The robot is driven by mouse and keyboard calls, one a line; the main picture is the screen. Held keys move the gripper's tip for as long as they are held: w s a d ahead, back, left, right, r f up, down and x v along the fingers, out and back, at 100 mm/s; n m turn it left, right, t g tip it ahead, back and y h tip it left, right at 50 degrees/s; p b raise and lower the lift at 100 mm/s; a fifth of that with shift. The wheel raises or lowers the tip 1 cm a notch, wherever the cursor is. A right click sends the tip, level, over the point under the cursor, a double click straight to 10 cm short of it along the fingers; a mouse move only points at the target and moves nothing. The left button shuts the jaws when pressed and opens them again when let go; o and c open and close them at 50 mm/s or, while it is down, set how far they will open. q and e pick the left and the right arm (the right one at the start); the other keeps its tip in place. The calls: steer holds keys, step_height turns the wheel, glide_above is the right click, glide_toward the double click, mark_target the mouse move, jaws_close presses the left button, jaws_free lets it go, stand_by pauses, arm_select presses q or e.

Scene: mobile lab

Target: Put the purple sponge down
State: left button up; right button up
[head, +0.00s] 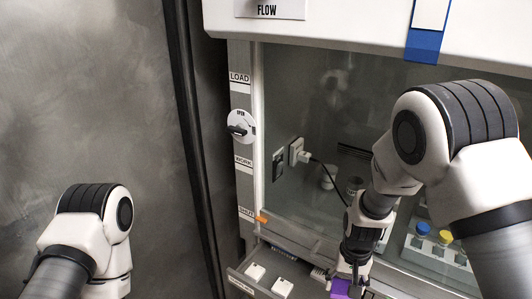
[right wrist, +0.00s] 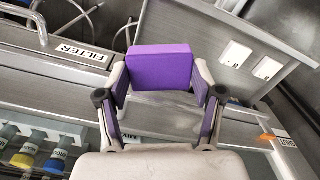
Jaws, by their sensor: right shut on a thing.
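The purple sponge (right wrist: 160,67) is a block held between the two fingers of my right gripper (right wrist: 160,88) in the right wrist view. In the head view the sponge (head: 341,288) shows at the bottom edge, below my right gripper (head: 352,272), partly cut off by the frame. My right gripper is shut on it, in front of the cabinet's lower front edge. In the right wrist view a grey metal surface shows behind and below the sponge; I cannot tell whether they touch. My left arm shows at the lower left of the head view, but its gripper is out of frame.
A cabinet with a glass front (head: 320,110) fills the middle. An open drawer (head: 240,281) with white switch plates (head: 282,287) sits low at its left. A rack with yellow-capped (head: 445,237) and blue-capped (head: 422,229) bottles stands right of my right gripper. A FILTER label (right wrist: 80,52) marks a panel.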

steer(key=shift+s+d+f+n, duration=0.1)
steer(key=shift+s+n, duration=0.05)
steer(key=shift+n, duration=1.05)
